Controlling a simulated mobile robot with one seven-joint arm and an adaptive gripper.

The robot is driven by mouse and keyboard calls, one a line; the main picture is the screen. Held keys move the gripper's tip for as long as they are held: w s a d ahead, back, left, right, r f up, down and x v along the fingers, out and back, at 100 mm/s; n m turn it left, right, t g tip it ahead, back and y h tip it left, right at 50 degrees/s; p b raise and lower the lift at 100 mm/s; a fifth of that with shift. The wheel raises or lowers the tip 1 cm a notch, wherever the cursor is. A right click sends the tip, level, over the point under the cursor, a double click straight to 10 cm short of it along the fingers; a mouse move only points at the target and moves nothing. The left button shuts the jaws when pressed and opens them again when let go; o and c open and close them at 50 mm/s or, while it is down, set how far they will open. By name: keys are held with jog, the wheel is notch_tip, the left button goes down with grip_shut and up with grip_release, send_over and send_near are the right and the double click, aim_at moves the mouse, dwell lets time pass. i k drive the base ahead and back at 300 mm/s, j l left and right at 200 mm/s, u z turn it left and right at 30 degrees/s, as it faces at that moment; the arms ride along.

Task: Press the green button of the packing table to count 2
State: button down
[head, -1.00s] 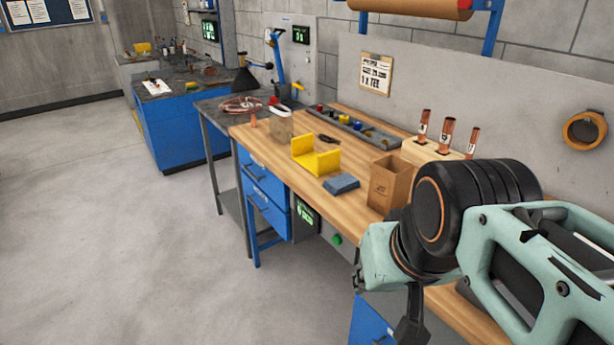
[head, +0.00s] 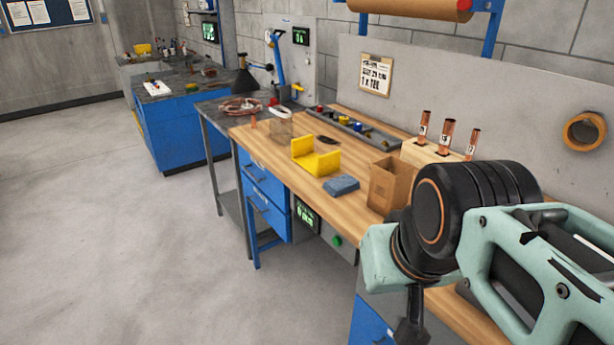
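The green button (head: 336,241) sits on a grey panel under the front edge of the wooden packing table (head: 262,141). A small dark display with green characters (head: 306,215) is just left of the button; its text is too small to read for sure. My gripper (head: 411,325) shows only in part at the bottom of the head view, below my arm's wrist. It is right of and nearer than the button, and apart from it in the picture. Its fingertips are cut off or too dark to tell whether they are open or shut.
On the table are a yellow bracket (head: 315,158), a blue cloth-like item (head: 341,185), a cardboard box (head: 389,185) and copper tubes in a wooden block (head: 422,148). Blue drawers (head: 266,200) hang left of the display. The floor (head: 150,255) in front is clear.

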aim_at(336, 240)
jog(key=j+z, duration=0.3)
jog(key=j, duration=0.5)
jog(key=j+z, duration=0.3)
jog(key=j, duration=0.55)
jog(key=j+z, duration=0.25)
jog(key=j, duration=0.55)
jog(key=i+l+z, duration=0.1)
jog(key=i, duration=0.25)
jog(key=k+j+u, duration=0.1)
jog(key=k, duration=0.3)
